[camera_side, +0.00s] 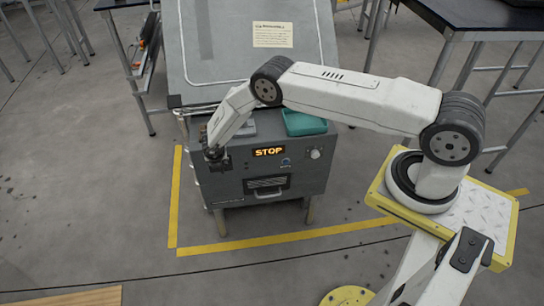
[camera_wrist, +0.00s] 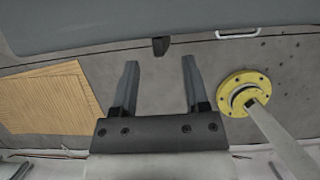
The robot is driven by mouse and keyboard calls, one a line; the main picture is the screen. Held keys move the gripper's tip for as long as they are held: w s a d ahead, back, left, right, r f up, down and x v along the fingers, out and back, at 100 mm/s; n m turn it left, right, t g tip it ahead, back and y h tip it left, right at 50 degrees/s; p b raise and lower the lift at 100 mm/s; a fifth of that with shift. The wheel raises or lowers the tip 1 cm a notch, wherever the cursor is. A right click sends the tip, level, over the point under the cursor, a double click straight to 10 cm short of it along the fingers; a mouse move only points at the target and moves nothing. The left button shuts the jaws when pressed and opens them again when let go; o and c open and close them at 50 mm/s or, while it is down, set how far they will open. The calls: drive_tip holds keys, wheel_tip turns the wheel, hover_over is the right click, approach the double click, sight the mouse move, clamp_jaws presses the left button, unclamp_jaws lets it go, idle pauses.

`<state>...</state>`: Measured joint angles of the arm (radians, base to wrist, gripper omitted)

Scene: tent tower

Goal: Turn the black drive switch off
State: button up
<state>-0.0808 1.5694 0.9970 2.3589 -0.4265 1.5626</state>
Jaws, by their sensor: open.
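The grey machine (camera_side: 225,185) has a lit orange STOP display (camera_side: 268,151) on its front. My gripper (camera_side: 215,155) is at the left end of that front, close to its upper edge. In the wrist view my gripper (camera_wrist: 160,64) is open, with nothing between its two fingers. A small black block (camera_wrist: 161,46), which looks like the drive switch, sticks out from the machine's edge just beyond the fingertips, lined up with the gap. I cannot tell its position. In the side view my gripper hides that spot.
A light knob (camera_side: 315,154) and a small blue part (camera_side: 286,162) are right of the display. A teal tray (camera_side: 304,123) sits on top, before the raised grey lid (camera_side: 245,60). Yellow floor tape (camera_side: 250,243) borders the machine. A wooden board (camera_wrist: 45,95) lies on the floor.

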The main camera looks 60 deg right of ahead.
drive_tip(key=shift+x, duration=1.95)
clamp_jaws()
